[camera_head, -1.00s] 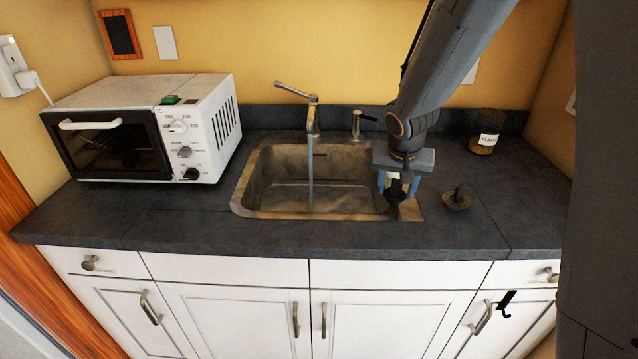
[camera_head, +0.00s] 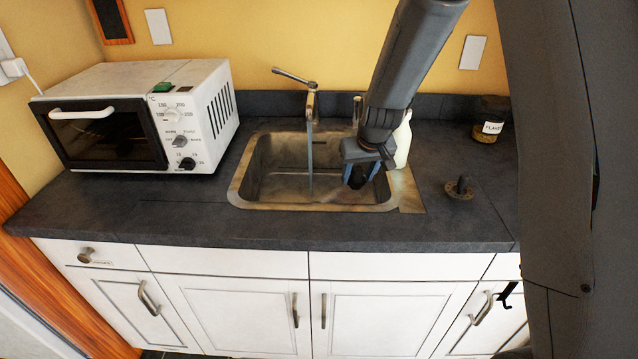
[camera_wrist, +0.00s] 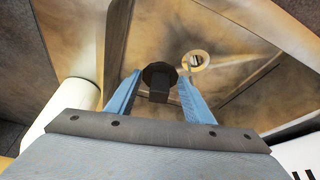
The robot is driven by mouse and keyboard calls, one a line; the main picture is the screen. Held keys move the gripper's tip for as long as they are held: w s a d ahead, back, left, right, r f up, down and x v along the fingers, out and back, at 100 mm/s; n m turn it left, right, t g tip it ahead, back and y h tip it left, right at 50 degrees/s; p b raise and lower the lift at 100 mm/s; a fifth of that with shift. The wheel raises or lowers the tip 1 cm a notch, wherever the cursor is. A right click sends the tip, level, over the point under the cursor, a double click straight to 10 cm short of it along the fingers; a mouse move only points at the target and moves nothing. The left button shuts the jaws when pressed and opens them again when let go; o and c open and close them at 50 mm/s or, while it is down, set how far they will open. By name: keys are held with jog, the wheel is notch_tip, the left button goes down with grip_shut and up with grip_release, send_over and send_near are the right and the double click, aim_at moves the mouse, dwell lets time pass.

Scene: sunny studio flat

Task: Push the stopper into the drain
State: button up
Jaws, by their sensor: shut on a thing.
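My gripper (camera_head: 360,176) is shut on a dark stopper (camera_wrist: 158,78), with its blue fingers on either side of it. It holds the stopper over the right part of the steel sink (camera_head: 272,196). The stopper also shows in the head view (camera_head: 356,180), dark and partly hidden by the fingers. In the wrist view the round drain (camera_wrist: 196,60) shows in the basin floor, beside and to the right of the stopper. The stopper is apart from the drain in the picture; its height above the floor is hard to tell. In the head view I cannot make out the drain.
The faucet (camera_head: 311,105) stands behind the basin, with a stream of water below it. A white bottle (camera_head: 403,140) stands close behind my gripper. A flat disc with a dark knob (camera_head: 460,188) and a labelled jar (camera_head: 491,130) are on the right counter. A toaster oven (camera_head: 135,115) stands left.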

jog(key=w+a+f+n+y, duration=0.1)
jog(key=w+a+f+n, duration=0.1)
jog(key=a, duration=0.3)
jog(key=w+a+f+n+g+y, duration=0.1)
jog(key=w+a+f+n, duration=0.1)
jog(key=a+f+n, duration=0.2)
jog(key=shift+w+a+f+b, duration=0.2)
jog(key=shift+a+b, duration=0.25)
jog(key=shift+a, duration=0.5)
jog(key=shift+b, duration=0.6)
jog(key=shift+f+b, duration=3.05)
jog(key=shift+b, duration=0.6)
jog(key=shift+b, duration=0.75)
jog(key=shift+f+b, duration=1)
jog(key=shift+b, duration=0.75)
